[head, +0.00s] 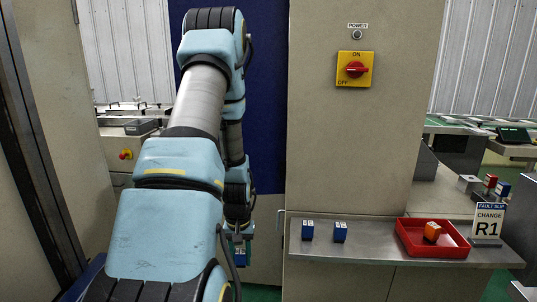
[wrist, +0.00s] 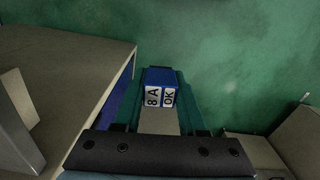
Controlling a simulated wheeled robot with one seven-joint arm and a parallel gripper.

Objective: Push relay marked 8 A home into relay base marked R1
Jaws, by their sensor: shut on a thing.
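A blue relay (wrist: 161,78) with white labels reading "8 A" and "OK" sits between the fingers of my gripper (wrist: 160,100) in the wrist view. My gripper is shut on it and holds it above the green floor. In the head view the relay (head: 240,257) shows low beside the cabinet, under my arm, left of the shelf. A fault slip (head: 488,222) reading "CHANGE R1" stands at the shelf's right end. I cannot make out the relay base R1 in either view.
A steel shelf (head: 375,240) holds two blue relays (head: 308,230) (head: 340,232) and a red tray (head: 408,243) with an orange relay (head: 432,232). A yellow switch plate (head: 355,55) with a red knob is on the cabinet front above. A grey surface (wrist: 60,65) lies left of my gripper.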

